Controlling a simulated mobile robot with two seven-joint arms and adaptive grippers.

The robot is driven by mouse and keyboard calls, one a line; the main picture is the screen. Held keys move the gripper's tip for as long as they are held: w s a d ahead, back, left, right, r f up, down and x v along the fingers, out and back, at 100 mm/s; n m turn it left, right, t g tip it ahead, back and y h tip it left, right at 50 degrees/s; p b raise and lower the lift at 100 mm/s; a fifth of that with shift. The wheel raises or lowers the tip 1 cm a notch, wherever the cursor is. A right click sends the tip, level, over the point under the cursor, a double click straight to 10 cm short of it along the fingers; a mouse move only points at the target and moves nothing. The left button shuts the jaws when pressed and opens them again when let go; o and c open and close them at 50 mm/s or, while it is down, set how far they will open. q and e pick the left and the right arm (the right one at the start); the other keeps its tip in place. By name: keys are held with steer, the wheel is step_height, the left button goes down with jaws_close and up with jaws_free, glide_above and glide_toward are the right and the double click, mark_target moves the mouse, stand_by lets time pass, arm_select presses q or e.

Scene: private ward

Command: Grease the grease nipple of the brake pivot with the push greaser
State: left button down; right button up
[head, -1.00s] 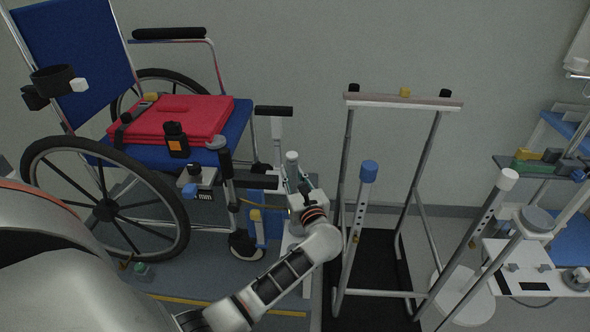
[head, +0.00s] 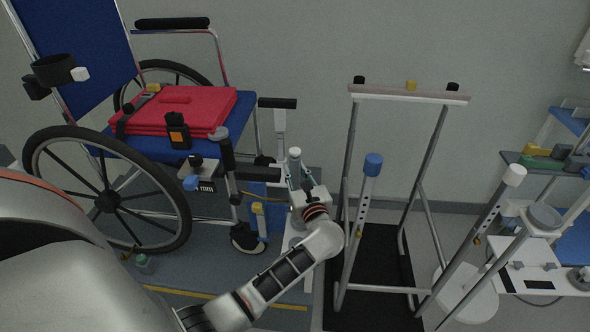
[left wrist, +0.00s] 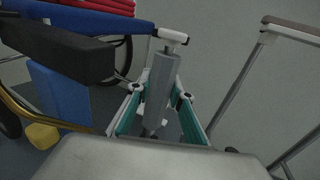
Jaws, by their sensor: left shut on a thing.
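The push greaser, a grey cylinder with a white cap, stands roughly upright in my left gripper (head: 298,182). Its white top (head: 295,153) shows in the head view, and its grey body (left wrist: 158,85) fills the middle of the left wrist view. The teal-lined fingers (left wrist: 158,118) are shut around its lower part. The wheelchair (head: 108,200) stands left of the gripper. I cannot make out the grease nipple. My right gripper is not in view.
A red folded cushion (head: 180,110) and a black-and-orange item (head: 178,130) are on the wheelchair seat. A blue footplate part (left wrist: 60,90) and black armrest (left wrist: 60,50) lie near the gripper's left.

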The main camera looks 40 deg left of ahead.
arm_select(q)
steer(key=shift+f, duration=0.35)
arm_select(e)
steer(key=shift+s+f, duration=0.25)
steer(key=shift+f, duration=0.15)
arm_select(q)
steer(key=shift+f+b, duration=0.6)
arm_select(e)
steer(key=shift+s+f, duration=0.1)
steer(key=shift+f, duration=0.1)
